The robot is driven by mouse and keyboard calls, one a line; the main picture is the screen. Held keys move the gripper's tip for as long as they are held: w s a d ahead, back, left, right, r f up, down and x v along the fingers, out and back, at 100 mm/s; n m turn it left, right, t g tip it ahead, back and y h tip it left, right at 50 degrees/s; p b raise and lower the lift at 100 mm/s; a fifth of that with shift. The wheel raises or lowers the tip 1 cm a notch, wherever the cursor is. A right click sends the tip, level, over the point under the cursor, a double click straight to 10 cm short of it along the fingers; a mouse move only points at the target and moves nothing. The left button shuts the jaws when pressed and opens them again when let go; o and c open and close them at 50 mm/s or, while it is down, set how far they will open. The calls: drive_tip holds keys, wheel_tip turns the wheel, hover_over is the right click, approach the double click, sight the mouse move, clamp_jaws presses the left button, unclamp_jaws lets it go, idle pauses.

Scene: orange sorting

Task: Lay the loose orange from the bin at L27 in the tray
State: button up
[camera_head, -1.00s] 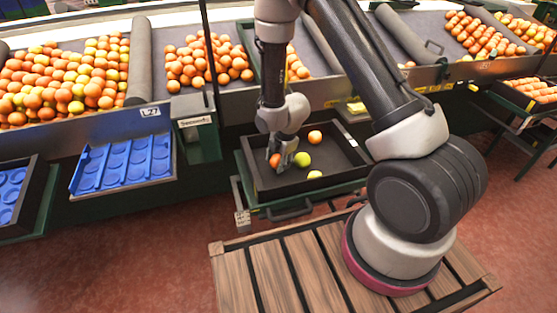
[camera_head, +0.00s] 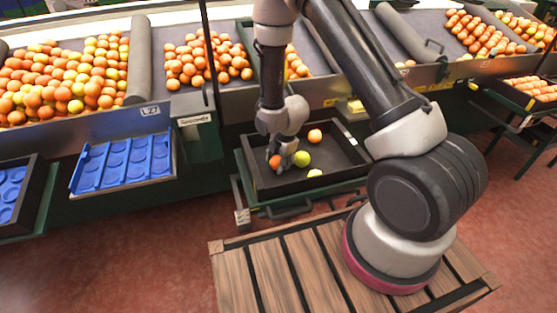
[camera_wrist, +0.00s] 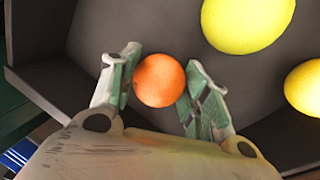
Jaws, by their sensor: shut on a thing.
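The orange (camera_wrist: 159,80) sits between the two fingers of my gripper (camera_wrist: 160,92) in the wrist view, and the fingers are shut on it. In the head view my gripper (camera_head: 279,158) reaches down into the black bin (camera_head: 343,180), and the held orange (camera_head: 275,162) shows low at its left side. Whether it touches the bin floor I cannot tell. The blue tray (camera_head: 124,163) with round hollows stands left of the bin, under a small label (camera_head: 150,111). Its visible hollows look empty.
In the bin, a yellow-green fruit (camera_head: 302,159), a yellow fruit (camera_head: 315,173) and another orange (camera_head: 315,136) lie right of my gripper. A green post with a sign (camera_head: 194,121) stands between bin and tray. Fruit-filled sloping bays (camera_head: 62,80) run behind.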

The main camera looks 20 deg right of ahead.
drive_tip(key=o, duration=1.1)
drive_tip(key=o, duration=0.6)
drive_tip(key=shift+r, duration=0.1)
drive_tip(key=shift+w+a+r+v, duration=0.1)
drive_tip(key=shift+w+v, duration=0.2)
drive_tip(key=shift+v, duration=0.95)
drive_tip(key=shift+w+a+r+v, duration=0.1)
drive_tip(key=shift+w+v, duration=0.15)
drive_tip(key=shift+v, duration=1)
drive_tip(key=shift+w+a+r+v, duration=0.15)
drive_tip(key=shift+w+v, duration=0.15)
drive_tip(key=shift+v, duration=1)
drive_tip(key=shift+f, duration=0.15)
